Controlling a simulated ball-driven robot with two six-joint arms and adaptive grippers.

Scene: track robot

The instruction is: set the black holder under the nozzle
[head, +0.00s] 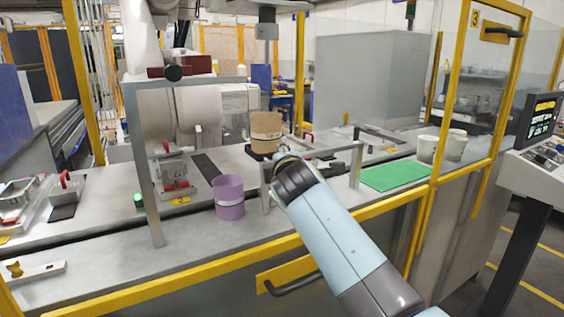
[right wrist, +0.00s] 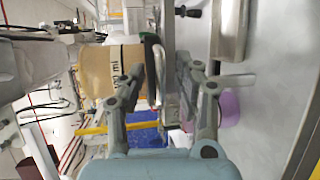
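A tan container with dark marks (head: 266,125) stands on a low black base, seemingly the black holder (head: 261,154), on the grey workbench. In the right wrist view, which is turned sideways, the holder (right wrist: 152,58) is a dark strip against the container (right wrist: 100,72). A grey block (head: 267,30), perhaps the nozzle, hangs well above the container in the head view. My right gripper (right wrist: 163,78) has its fingers apart; the holder edge and a grey bar show beyond the gap, with no clear grip. In the head view my right wrist hides the fingers. My left gripper is not in view.
A purple cup (head: 229,198) stands near the bench front. Grey frame posts (head: 356,165) stand close to my right wrist. A green mat (head: 394,175) and white tubs (head: 427,149) are at the right. A yellow rail (head: 200,274) runs along the front.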

